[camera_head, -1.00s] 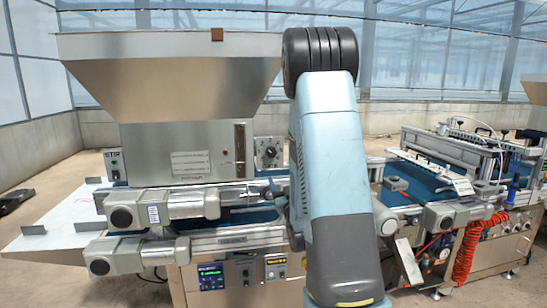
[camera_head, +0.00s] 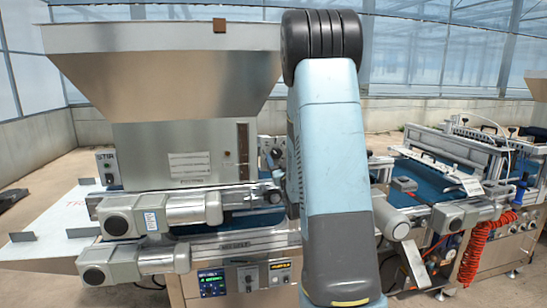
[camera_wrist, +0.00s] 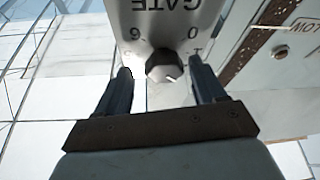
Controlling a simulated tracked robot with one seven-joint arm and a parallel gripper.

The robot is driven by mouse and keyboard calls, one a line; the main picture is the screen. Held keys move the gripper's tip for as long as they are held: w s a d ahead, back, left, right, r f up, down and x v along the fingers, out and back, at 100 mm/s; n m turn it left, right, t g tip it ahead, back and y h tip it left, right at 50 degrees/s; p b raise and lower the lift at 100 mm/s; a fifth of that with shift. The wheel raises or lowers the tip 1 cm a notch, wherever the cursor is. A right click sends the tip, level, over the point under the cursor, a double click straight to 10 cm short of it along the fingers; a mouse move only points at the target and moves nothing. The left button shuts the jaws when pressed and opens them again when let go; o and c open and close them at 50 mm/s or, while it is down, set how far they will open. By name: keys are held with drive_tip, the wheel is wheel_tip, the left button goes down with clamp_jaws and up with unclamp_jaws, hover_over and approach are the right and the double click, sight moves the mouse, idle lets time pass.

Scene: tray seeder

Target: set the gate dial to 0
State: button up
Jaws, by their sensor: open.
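The gate dial is a dark, faceted knob (camera_wrist: 163,67) on a pale metal plate (camera_wrist: 158,22) in the wrist view. The plate reads GATE upside down, with a 6 to the knob's upper left and a 0 to its upper right. A short white mark on the knob lies at its lower right, away from the 0. My gripper (camera_wrist: 160,76) is open, one dark finger on each side of the knob. Gaps show between fingers and knob. In the head view the dial plate (camera_head: 264,143) is partly hidden by my arm.
A large metal hopper (camera_head: 165,75) stands left of the dial. Grey motors (camera_head: 135,214) stick out below it. A control panel with a lit display (camera_head: 212,283) is lower down. Another machine (camera_head: 455,165) with a red coiled hose (camera_head: 480,245) stands at right.

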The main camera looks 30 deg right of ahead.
drive_tip(key=shift+w, duration=0.25)
drive_tip(key=shift+a, duration=0.1)
drive_tip(key=shift+a, duration=0.1)
drive_tip(key=shift+c, duration=0.5)
drive_tip(key=c, duration=0.9)
drive_tip(key=shift+c, duration=0.3)
drive_tip(key=shift+n+y, duration=0.3)
drive_tip(key=shift+y, duration=0.1)
